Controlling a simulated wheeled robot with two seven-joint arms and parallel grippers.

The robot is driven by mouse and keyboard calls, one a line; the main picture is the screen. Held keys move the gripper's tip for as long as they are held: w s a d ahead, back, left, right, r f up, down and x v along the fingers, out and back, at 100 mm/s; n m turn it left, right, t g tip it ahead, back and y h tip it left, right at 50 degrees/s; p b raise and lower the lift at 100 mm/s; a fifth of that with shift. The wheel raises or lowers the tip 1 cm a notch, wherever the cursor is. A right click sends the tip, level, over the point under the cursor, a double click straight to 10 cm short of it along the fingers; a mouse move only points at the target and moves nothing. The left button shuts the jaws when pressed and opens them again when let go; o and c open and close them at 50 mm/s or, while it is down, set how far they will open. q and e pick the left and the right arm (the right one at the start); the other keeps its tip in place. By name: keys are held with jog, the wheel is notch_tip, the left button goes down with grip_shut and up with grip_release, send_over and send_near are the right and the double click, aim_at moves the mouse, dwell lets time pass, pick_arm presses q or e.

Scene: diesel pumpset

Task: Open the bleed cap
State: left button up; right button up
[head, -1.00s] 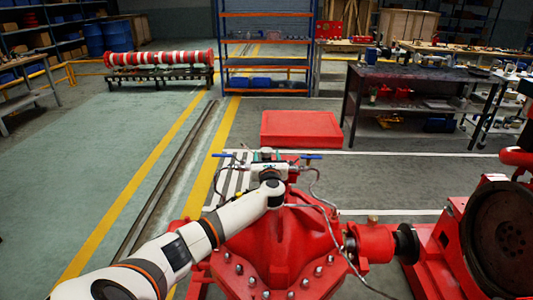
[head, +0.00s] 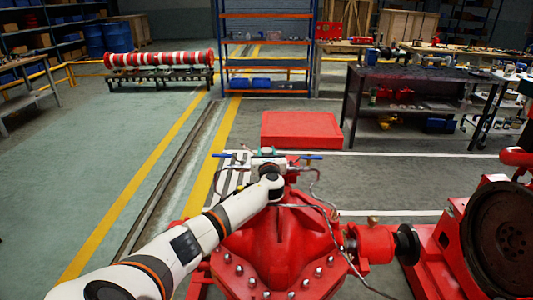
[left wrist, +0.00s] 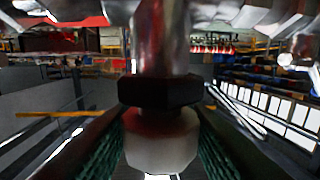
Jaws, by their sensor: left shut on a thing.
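My left arm reaches over the red pump casing (head: 280,240) in the head view, and its left gripper (head: 266,153) is at the thin pipework on top. In the left wrist view a pale rounded cap (left wrist: 160,145), which looks like the bleed cap, sits between my two green-padded fingers, which are shut on it. A dark hexagonal collar (left wrist: 160,91) and a shiny metal stem (left wrist: 160,40) adjoin the cap. In the head view the cap is hidden by my wrist and gripper. My right gripper is not in view.
Blue-handled valves (head: 312,157) and thin bent pipes flank the gripper closely. A red coupling housing (head: 375,245) and a large dark flywheel (head: 500,238) stand to the right. A red box (head: 301,130) lies behind. The floor at left is clear.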

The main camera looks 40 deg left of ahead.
pick_arm(q)
jog(key=shift+w+f+n+g+y+b, duration=0.1)
jog(key=shift+n+g+y+b, duration=0.3)
jog(key=shift+n+g+y, duration=1)
jog(key=shift+n+g, duration=0.2)
jog(key=shift+g, duration=0.4)
jog(key=o, duration=1)
jog(key=v, duration=1.2)
